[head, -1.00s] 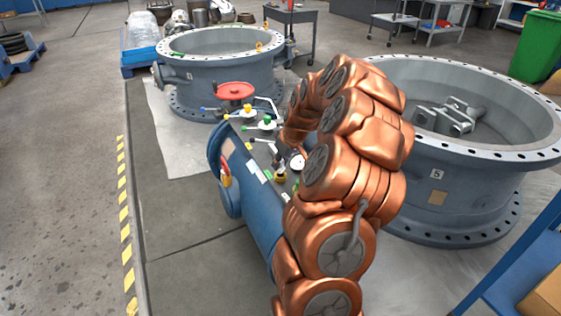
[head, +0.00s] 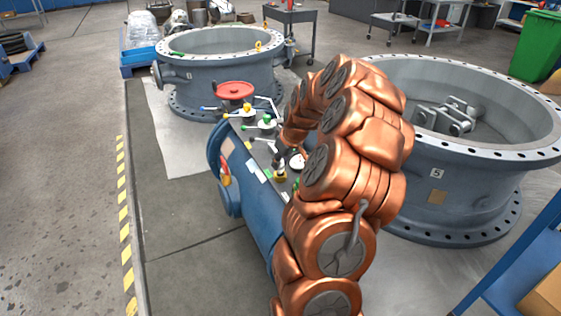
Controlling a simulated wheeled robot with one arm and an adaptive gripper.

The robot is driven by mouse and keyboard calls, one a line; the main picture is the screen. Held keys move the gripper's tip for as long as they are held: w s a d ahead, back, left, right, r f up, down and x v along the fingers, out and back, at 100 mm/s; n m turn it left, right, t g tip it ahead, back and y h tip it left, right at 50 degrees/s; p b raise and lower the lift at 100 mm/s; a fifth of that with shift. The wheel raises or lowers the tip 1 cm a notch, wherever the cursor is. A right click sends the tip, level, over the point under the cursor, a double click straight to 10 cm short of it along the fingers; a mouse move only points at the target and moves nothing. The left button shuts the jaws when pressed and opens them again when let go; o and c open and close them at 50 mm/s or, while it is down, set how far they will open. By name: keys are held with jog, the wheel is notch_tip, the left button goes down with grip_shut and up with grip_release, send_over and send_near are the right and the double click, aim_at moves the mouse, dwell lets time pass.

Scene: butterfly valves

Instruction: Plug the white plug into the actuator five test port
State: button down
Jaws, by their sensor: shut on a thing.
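My copper arm arches over the blue actuator (head: 252,205), and its dark gripper (head: 279,160) points down at the panel on top. The gripper is small and partly hidden by my arm. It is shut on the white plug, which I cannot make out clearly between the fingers. The fingertips are just above a brass-yellow fitting (head: 280,175) on the panel; I cannot tell if they touch. A white round gauge (head: 297,163) is just to the right, partly covered by my arm. I cannot make out which port is the test port.
A red handwheel (head: 235,90) and valve levers with yellow and green parts (head: 247,110) stand at the panel's far end. The floor at left is clear.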

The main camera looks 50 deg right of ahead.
jog(key=shift+f+b, duration=0.55)
jog(key=shift+f, duration=0.55)
dwell(2.0)
jog(key=c, duration=0.9)
grip_release()
jog(key=shift+o, duration=0.3)
jog(key=o, duration=0.5)
jog(key=shift+c, duration=0.2)
jog(key=shift+r, duration=0.2)
jog(key=shift+r+p, duration=1)
jog(key=shift+r, duration=2.6)
